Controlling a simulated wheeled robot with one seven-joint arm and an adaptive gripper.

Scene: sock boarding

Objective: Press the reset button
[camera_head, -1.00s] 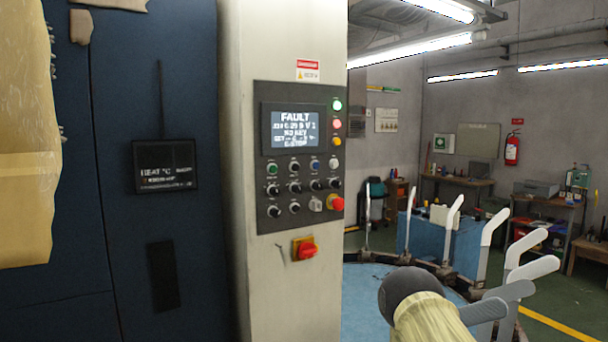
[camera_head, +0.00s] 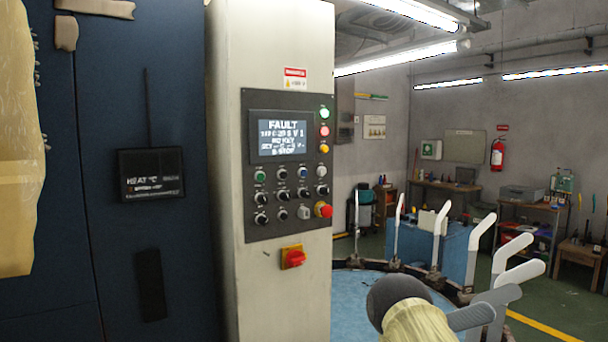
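The grey control panel (camera_head: 272,230) is on the front of a pale column. Its screen (camera_head: 282,136) reads FAULT, with smaller blurred lines below. Under it are rows of small buttons and knobs, among them a green button (camera_head: 260,176), a blue button (camera_head: 302,172) and a white button (camera_head: 321,170). Their labels are too small to read, so I cannot tell which is the reset button. A red mushroom button (camera_head: 325,210) on yellow is at the lower right. Green, red and amber lamps (camera_head: 324,130) are beside the screen. My gripper is not in view.
A red rotary switch (camera_head: 294,257) on a yellow plate is below the panel. A dark blue cabinet (camera_head: 110,245) stands left. At right, white upright forms (camera_head: 480,235) ring a blue round table (camera_head: 350,305); a cream sock (camera_head: 420,322) with a dark toe is close in front.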

